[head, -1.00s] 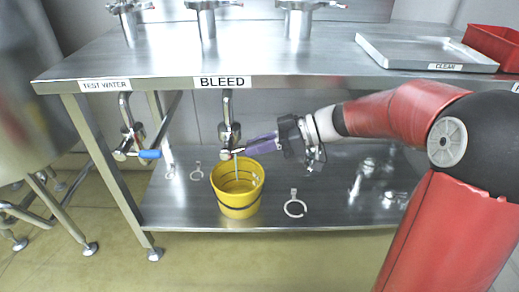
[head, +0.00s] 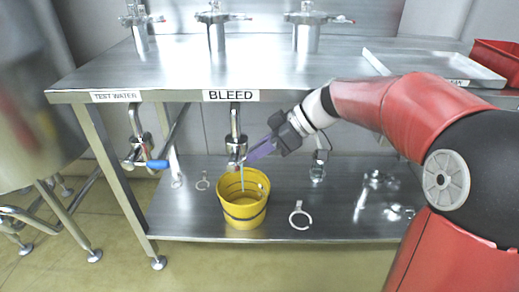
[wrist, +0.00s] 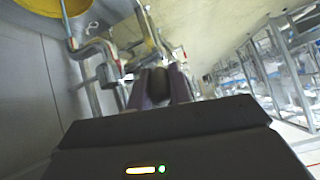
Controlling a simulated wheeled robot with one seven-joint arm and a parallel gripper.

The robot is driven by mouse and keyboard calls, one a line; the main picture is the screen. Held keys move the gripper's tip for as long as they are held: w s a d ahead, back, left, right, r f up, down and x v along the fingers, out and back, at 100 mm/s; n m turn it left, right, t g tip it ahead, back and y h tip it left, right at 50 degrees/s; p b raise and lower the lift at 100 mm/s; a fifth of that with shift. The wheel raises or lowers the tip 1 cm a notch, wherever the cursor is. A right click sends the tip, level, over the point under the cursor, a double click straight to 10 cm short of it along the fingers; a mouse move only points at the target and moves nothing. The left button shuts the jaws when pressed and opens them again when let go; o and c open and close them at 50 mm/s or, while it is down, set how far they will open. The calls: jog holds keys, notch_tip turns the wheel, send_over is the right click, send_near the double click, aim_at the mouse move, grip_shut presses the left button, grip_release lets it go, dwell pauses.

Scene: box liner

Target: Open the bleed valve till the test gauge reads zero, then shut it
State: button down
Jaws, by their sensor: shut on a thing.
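The bleed valve (head: 235,147) hangs on a pipe under the bench, below the BLEED label (head: 231,96). My gripper (head: 248,160), with purple fingers, reaches it from the right and is shut on its handle, which the fingers mostly hide. In the wrist view, the fingers (wrist: 158,88) close around a dark rounded part. A thin pale blue stream (head: 242,179) runs from the valve outlet into the yellow bucket (head: 244,213) on the lower shelf. I cannot make out a test gauge or its reading in either view.
A second valve with a blue handle (head: 157,164) sits left, under the TEST WATER label (head: 116,97). A pale ring holder (head: 300,216) lies right of the bucket. A tray (head: 440,68) and red bin (head: 497,61) stand on the bench top.

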jog(key=c, duration=1.3)
grip_release()
jog(key=shift+d+r, duration=0.25)
jog(key=shift+d, duration=0.05)
jog(key=d+b, duration=0.1)
jog(key=d, duration=1.1)
jog(key=shift+s+d+r, duration=0.15)
jog(key=shift+s, duration=0.05)
